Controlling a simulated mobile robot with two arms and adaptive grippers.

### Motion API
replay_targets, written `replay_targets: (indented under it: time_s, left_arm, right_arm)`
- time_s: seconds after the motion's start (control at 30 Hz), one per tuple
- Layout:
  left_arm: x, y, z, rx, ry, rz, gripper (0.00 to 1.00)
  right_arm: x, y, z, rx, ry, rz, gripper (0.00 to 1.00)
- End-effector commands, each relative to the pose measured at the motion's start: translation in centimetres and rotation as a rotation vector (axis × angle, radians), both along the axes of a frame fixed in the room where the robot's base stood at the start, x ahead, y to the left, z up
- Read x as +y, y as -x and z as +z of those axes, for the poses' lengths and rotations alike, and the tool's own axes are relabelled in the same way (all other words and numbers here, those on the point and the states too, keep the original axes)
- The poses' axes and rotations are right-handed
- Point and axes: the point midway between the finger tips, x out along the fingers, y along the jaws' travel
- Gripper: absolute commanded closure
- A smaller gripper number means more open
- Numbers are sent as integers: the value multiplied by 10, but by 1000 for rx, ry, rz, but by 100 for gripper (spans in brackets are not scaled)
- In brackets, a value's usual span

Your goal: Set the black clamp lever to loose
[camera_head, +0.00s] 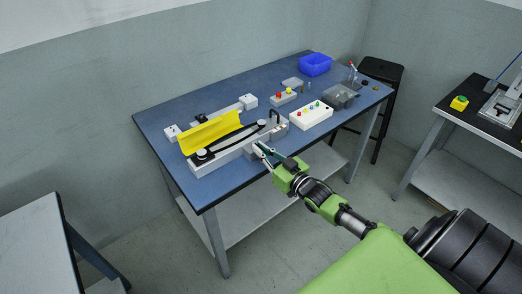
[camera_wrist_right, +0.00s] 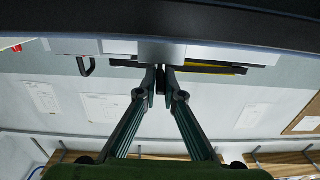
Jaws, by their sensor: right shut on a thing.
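The fixture (camera_head: 225,157) is a long pale block with a yellow guard (camera_head: 211,133), near the table's front edge. My right gripper (camera_head: 259,149) reaches its front right end from the front. In the right wrist view, my right gripper (camera_wrist_right: 160,72) has its fingertips nearly together on a small dark piece, which looks like the black clamp lever (camera_wrist_right: 160,80), below a grey block. The fingers hide most of the lever, so its angle cannot be told. My left gripper is not in view.
A black hooked handle (camera_head: 275,115) stands on the fixture close to my gripper. A white button box (camera_head: 311,116), a grey bin (camera_head: 342,98) and a blue bin (camera_head: 315,65) are farther right and back. The blue table's front left corner (camera_head: 195,200) is clear.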

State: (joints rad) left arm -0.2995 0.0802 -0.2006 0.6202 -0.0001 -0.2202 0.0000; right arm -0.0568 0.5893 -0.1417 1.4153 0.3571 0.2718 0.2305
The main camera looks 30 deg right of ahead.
Motion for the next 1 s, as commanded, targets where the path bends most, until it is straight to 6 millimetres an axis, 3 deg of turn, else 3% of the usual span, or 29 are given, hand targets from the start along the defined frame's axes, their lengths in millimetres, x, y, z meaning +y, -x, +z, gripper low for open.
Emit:
replay_targets:
  time_s: [0.03, 0.07, 0.1, 0.57, 1.0]
  left_arm:
    - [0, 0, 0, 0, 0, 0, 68]
    - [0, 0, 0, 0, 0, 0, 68]
    - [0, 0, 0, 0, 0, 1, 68]
    - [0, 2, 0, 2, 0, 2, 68]
    - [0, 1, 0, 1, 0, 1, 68]
  right_arm:
    - [-1, 0, 1, -2, 0, -1, 84]
    - [-1, 0, 1, -2, 0, -1, 76]
    - [-1, 0, 1, -2, 0, -1, 75]
    - [-1, 9, -1, 1, 0, -1, 75]
    - [-8, 81, -1, 3, 0, -1, 75]
